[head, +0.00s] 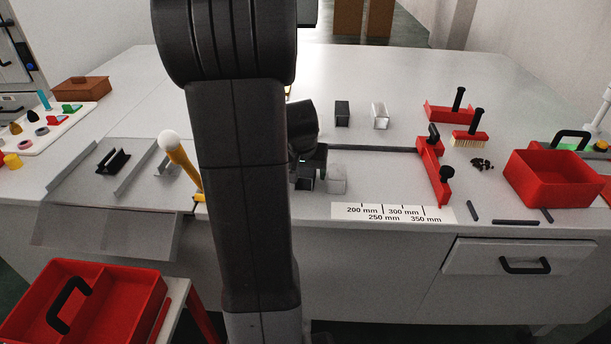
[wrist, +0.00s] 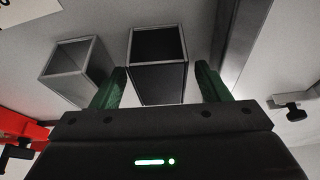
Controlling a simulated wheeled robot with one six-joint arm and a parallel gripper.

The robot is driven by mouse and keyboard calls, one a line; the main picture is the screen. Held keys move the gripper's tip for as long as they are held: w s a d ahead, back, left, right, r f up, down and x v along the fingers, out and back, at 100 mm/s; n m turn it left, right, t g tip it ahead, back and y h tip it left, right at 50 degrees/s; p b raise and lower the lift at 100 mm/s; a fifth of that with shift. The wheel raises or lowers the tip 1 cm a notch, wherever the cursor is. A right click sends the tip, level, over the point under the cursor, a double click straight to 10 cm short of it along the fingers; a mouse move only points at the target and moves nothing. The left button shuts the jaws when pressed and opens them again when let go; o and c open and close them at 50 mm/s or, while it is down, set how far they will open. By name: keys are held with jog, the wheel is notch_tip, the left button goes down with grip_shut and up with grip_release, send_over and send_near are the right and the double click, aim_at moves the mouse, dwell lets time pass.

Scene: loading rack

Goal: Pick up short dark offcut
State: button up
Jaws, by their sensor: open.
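A dark square hollow offcut (wrist: 158,85) stands between the two green fingers of my gripper (wrist: 160,72) in the wrist view, one finger on each side. The fingers are open; a clear gap shows on the right, while on the left I cannot tell whether finger and offcut touch. In the head view the dark offcut (head: 305,184) is partly hidden below my gripper (head: 311,165). A second dark piece (head: 342,113) stands farther back on the bench.
A light metal offcut (head: 337,186) stands close beside the dark one; it also shows in the wrist view (wrist: 72,75). A silver piece (head: 380,116) stands behind. A red stop (head: 434,170), a scale strip (head: 392,213) and a red bin (head: 553,178) lie to the right.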

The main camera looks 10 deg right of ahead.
jog(key=c, duration=1.2)
